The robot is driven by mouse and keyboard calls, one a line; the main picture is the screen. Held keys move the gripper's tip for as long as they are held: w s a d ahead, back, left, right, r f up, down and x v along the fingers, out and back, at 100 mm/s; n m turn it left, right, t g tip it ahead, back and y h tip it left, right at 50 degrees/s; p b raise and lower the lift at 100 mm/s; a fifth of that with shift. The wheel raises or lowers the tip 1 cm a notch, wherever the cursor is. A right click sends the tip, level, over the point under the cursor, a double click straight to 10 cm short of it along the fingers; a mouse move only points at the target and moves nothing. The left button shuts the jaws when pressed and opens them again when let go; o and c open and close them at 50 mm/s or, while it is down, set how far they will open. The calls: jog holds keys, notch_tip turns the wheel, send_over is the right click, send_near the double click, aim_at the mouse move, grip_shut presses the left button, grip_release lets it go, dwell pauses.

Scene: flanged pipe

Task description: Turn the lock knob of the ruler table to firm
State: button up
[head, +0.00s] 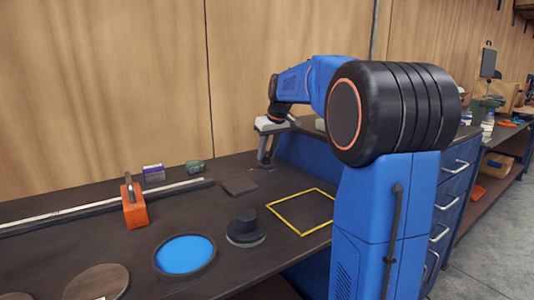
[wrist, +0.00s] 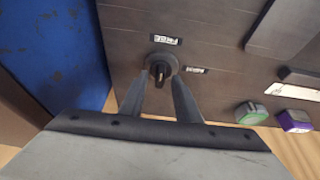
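The lock knob (wrist: 160,70) is a small dark round knob with a raised grip bar, set in the dark table top (wrist: 225,60). A label (wrist: 165,40) sits above it and another (wrist: 196,70) to its right in the wrist view; their words are too small to read surely. My gripper (wrist: 160,78) is open, pointing down, with one finger on each side of the knob; I cannot tell whether they touch it. In the head view my gripper (head: 265,164) is low over the table's far right part, and the knob is not clearly visible.
A long ruler (head: 100,206) lies on the table with an orange block (head: 134,208) on it. A dark plate (head: 240,186), a yellow square frame (head: 301,211), a black flanged piece (head: 246,228) and a blue disc (head: 185,255) lie nearer. A purple box (head: 153,172) and green object (head: 195,166) stand behind.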

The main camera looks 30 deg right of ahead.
grip_shut()
jog(key=shift+m, duration=0.3)
jog(key=m+h, duration=0.1)
jog(key=m, duration=0.1)
jog(key=shift+a+m, duration=0.15)
jog(key=shift+m, duration=0.15)
jog(key=m+h, duration=0.1)
jog(key=m, duration=0.2)
jog(key=shift+w+a+m+g+h, duration=0.1)
jog(key=shift+m+g+h, duration=0.2)
jog(key=shift+h, duration=0.1)
jog(key=m, duration=0.2)
jog(key=m+g+h, duration=0.1)
jog(key=m, duration=0.2)
jog(key=shift+w+a+m, duration=0.1)
jog(key=shift+w+m, duration=0.05)
jog(key=shift+m, duration=0.15)
jog(key=m+g, duration=0.1)
jog(key=m, duration=0.1)
jog(key=m+g+h, duration=0.1)
jog(key=m, duration=0.2)
jog(key=shift+w+g, duration=0.15)
jog(key=shift+g, duration=0.15)
jog(key=shift+m, duration=0.4)
